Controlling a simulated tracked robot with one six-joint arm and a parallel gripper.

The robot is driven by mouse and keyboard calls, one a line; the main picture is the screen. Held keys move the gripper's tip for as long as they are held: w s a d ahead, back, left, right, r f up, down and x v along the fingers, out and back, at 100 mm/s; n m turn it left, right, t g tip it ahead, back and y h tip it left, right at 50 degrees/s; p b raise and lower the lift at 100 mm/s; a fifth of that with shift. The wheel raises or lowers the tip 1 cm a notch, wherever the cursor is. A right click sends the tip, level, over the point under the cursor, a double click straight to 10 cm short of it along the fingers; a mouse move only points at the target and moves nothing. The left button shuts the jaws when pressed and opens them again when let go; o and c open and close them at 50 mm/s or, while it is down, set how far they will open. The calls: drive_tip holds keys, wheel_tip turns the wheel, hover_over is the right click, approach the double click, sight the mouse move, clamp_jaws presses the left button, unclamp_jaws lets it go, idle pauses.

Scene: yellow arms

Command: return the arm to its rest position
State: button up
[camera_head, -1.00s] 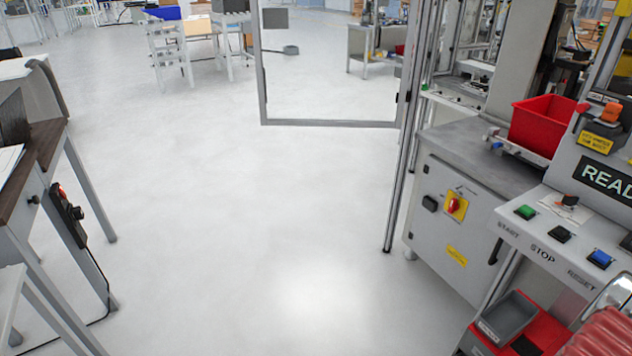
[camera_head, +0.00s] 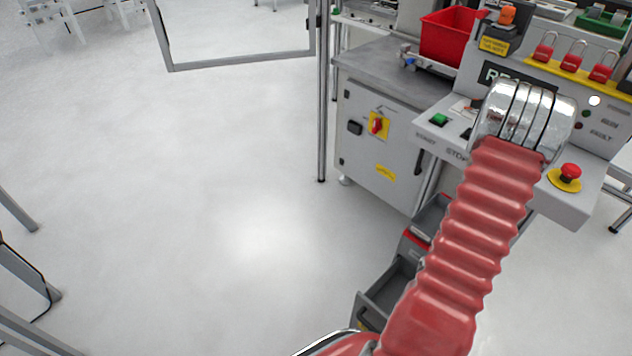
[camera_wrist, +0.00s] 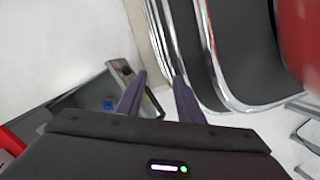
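My arm, with a red ribbed sleeve and chrome rings, rises from the bottom of the head view in front of the control panel (camera_head: 490,48). My gripper (camera_wrist: 159,78) shows in the wrist view with its two purple fingers apart and nothing between them. The gripper itself cannot be made out in the head view. In the wrist view, dark curved surfaces with bright metal rims, which look like my own arm, lie close to the right finger.
A grey cabinet (camera_head: 370,150) with a red switch stands left of the arm, with a red bin (camera_head: 447,36) on top. Grey trays (camera_head: 390,290) sit low beside the sleeve. A metal post (camera_head: 322,100) stands at the cabinet's left.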

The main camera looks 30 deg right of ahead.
drive_tip(key=w+a+r+h, duration=0.1)
drive_tip(key=w+r, duration=0.3)
drive_tip(key=r, duration=0.4)
drive_tip(key=w+a+r+m, duration=0.1)
drive_tip(key=w+a+r, duration=0.1)
drive_tip(key=w+r, duration=0.35)
drive_tip(key=w+a+r+h, duration=0.1)
drive_tip(key=w+r, duration=0.2)
drive_tip(key=r, duration=0.6)
drive_tip(key=w+a+r+n+t, duration=0.2)
drive_tip(key=a+r+t, duration=0.1)
drive_tip(key=a+r, duration=0.6)
drive_tip(key=w+a+r+n+t, duration=0.3)
drive_tip(key=a+r+t, duration=0.1)
drive_tip(key=a+r, duration=0.6)
wheel_tip(320, 180, up, 3)
drive_tip(key=shift+f+n, duration=0.15)
drive_tip(key=shift+n, duration=0.15)
